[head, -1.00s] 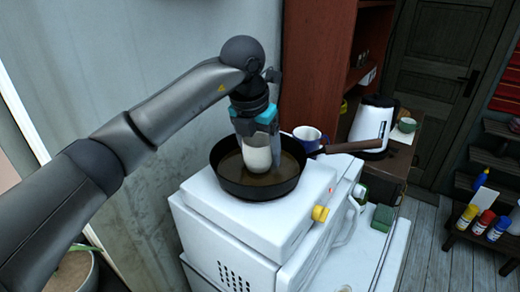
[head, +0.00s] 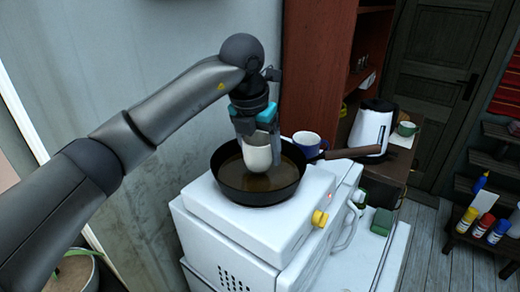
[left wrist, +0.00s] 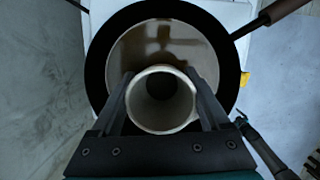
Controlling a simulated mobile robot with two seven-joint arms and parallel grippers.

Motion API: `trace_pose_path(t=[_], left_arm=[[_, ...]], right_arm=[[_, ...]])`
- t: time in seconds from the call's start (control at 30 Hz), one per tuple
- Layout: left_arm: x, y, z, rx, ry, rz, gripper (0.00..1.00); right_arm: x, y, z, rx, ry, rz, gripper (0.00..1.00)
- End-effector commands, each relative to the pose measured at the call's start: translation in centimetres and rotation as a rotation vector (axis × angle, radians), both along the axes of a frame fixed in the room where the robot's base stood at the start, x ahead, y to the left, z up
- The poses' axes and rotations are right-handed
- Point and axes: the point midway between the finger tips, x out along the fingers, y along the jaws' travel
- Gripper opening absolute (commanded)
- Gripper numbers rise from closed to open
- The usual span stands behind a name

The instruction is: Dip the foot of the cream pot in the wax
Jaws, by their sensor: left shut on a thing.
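The cream pot (head: 257,152) hangs upright in my left gripper (head: 256,128), which is shut on it. In the left wrist view my left gripper (left wrist: 162,105) has one finger on each side of the pot's round, open mouth (left wrist: 161,98). The pot is over the dark pan (head: 258,198), inside the ring of its rim. The brown wax (head: 262,184) lies in the pan, and it also shows in the left wrist view (left wrist: 190,50). I cannot tell whether the pot's foot touches the wax.
The pan stands on a white unit (head: 290,225) with a yellow knob (head: 320,218). Its brown handle (head: 348,153) points right. A blue mug (head: 307,143) is close behind the pan. A white kettle (head: 371,128) and a green mug (head: 406,129) stand further right.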

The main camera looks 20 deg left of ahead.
Motion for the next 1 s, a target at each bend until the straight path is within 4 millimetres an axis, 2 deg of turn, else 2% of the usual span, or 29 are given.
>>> trace_pose_path(t=[0.37,1.0], left_arm=[[0.0,0.0,0.3,0.0,-0.002,0.0,0.19],[0.0,0.0,5.2,0.001,-0.002,0.0,0.19]], right_arm=[[0.0,0.0,0.2,0.0,0.0,0.0,1.0],[0.0,0.0,3.6,0.0,0.0,0.0,1.0]])
